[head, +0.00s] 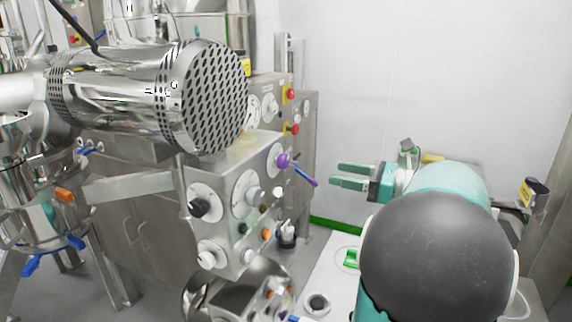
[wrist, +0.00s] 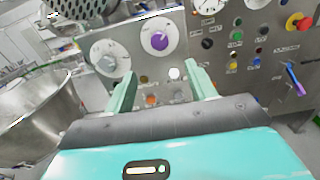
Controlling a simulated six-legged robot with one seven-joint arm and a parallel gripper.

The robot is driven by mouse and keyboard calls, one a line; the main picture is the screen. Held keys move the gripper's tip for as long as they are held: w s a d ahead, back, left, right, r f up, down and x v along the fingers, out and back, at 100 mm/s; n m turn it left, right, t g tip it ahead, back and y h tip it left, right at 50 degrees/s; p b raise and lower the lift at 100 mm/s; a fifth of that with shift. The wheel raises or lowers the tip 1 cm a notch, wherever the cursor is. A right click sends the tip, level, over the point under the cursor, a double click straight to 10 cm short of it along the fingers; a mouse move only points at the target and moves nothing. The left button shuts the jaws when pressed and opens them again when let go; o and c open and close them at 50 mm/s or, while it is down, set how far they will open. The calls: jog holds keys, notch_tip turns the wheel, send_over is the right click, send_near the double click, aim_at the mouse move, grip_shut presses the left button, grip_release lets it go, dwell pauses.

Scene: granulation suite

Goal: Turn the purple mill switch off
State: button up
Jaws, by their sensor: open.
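The purple mill switch is a round knob on a pale dial plate on the front of a steel control panel. It shows in the head view (head: 282,160) at the centre and in the wrist view (wrist: 159,40) at the top middle. My gripper (head: 336,175) has green fingers and points left toward the panel, to the right of the knob in the head view. In the wrist view its fingers (wrist: 161,72) are spread and empty, with the knob seen beyond and between them. The knob is apart from the fingers. Its pointer direction is too small to read.
A blue-purple lever (head: 304,176) sticks out right of the knob. Other dials, a black knob (head: 199,206) and small coloured buttons share the panel. A perforated steel cylinder (head: 205,95) hangs above it. Red emergency buttons (head: 292,93) are behind. A steel bowl (wrist: 40,110) stands left.

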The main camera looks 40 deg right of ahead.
aim_at(286, 163)
jog(key=x, duration=1.3)
jog(key=c, duration=1)
